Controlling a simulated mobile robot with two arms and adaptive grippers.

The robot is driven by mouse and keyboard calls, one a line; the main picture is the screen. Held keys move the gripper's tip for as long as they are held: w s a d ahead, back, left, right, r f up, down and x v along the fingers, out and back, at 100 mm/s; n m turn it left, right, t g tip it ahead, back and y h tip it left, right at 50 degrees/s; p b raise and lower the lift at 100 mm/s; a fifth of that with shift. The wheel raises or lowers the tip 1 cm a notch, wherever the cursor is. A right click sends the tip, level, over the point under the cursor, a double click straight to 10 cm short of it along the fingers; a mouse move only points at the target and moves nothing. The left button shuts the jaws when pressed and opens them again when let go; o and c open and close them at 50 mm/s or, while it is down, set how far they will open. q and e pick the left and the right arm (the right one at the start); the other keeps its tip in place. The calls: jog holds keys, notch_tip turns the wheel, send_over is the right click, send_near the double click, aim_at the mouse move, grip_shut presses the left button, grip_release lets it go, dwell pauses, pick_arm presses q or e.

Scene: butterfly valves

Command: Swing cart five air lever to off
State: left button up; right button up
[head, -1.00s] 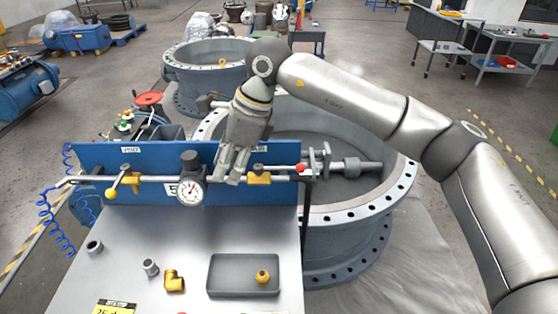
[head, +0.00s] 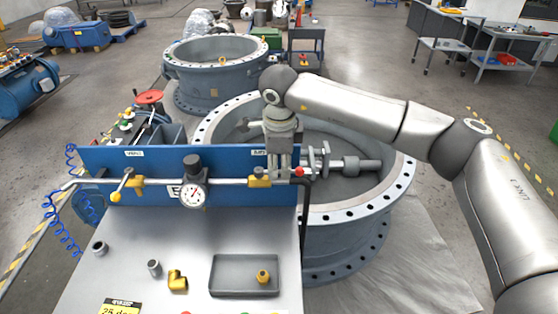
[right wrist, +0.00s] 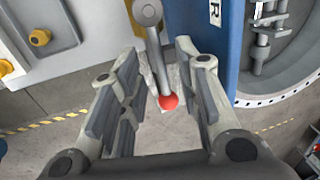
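The lever with the red ball knob (head: 299,172) points right from the brass valve (head: 259,181) at the right end of the pipe. In the right wrist view, the grey lever (right wrist: 154,50) and its red ball (right wrist: 168,102) lie between my spread fingers, with gaps on both sides. My right gripper (head: 280,170) is over the lever, pointing down, open and empty; it also shows in the right wrist view (right wrist: 158,60). A label ending in "R" (right wrist: 214,12) is on the blue panel near this lever. My left gripper is not in view.
The blue panel (head: 220,160) stands behind the pipe. A gauge (head: 193,195) and a second valve with a yellow-knobbed lever (head: 115,196) are to the left. A grey tray (head: 231,275) and loose fittings lie on the cart top. A large flanged ring (head: 350,235) stands close behind.

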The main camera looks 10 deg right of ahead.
jog(key=shift+w+f, duration=0.1)
jog(key=shift+f, duration=0.3)
jog(key=shift+c, duration=0.5)
grip_shut()
